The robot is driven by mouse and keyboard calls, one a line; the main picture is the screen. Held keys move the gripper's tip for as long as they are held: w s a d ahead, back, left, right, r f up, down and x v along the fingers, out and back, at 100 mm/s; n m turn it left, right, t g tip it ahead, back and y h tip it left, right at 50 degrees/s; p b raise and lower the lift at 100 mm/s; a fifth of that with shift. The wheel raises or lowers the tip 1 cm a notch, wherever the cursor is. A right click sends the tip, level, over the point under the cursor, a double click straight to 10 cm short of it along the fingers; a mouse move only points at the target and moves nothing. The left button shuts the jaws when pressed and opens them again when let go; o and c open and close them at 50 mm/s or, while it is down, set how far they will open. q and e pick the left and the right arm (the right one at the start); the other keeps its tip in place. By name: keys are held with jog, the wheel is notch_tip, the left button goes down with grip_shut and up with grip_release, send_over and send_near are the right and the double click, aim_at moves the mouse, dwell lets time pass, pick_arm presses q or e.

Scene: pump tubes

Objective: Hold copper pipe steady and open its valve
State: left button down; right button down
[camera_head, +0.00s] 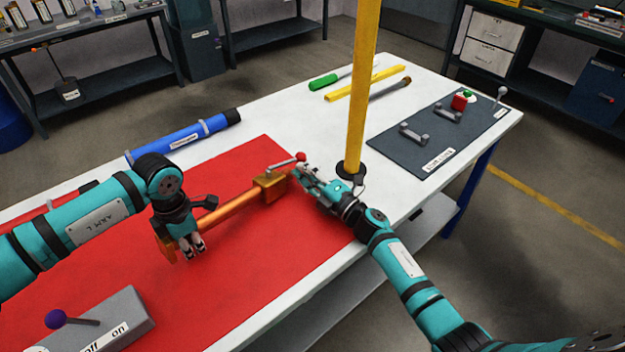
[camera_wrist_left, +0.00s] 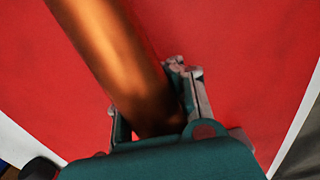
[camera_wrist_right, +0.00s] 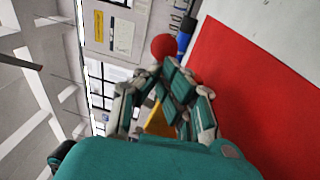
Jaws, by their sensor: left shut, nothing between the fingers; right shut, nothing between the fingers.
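The copper pipe (camera_head: 228,209) lies over the red mat (camera_head: 285,225), with a square valve body (camera_head: 269,187) at its right end. The valve's lever ends in a red ball (camera_head: 300,157), angled up to the right. My left gripper (camera_head: 194,248) is shut at the pipe's left end, pointing down. In the left wrist view the pipe (camera_wrist_left: 108,50) runs down to the gripper and covers part of the fingers. My right gripper (camera_head: 304,174) is shut just beside the red ball. In the right wrist view the ball (camera_wrist_right: 163,47) is just beyond the fingertips; contact is unclear.
A yellow post (camera_head: 362,90) stands just behind my right gripper. A blue cylinder (camera_head: 185,137) lies at the table's back left. A grey on/off box (camera_head: 118,320) with a purple-knobbed lever is front left. A dark panel with handles (camera_head: 440,132) is at right.

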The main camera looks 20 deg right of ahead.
jog(key=s, duration=0.4)
jog(key=shift+s+a+f, duration=0.2)
jog(key=shift+a+f, duration=0.15)
jog(key=shift+a, duration=0.05)
jog(key=v, duration=0.8)
jog(key=shift+s+d+r, duration=0.1)
jog(key=shift+s+d, duration=0.1)
jog(key=shift+s, duration=0.15)
jog(key=shift+s+r, duration=0.1)
jog(key=shift+s, duration=0.8)
jog(key=shift+r, duration=0.15)
pick_arm(q)
jog(key=shift+r, duration=0.1)
pick_arm(e)
jog(key=shift+w+a, duration=0.1)
jog(key=shift+w, duration=0.1)
jog(key=x, duration=0.9)
jog(key=shift+w+a, duration=0.1)
jog(key=shift+w, duration=0.3)
jog(key=shift+w+d, duration=0.2)
jog(key=shift+w, duration=0.4)
jog(key=shift+w+d, duration=0.25)
jog(key=shift+w, duration=0.3)
jog(key=shift+w+d+r, duration=0.1)
jog(key=shift+w+d, duration=0.1)
jog(key=shift+w, duration=0.3)
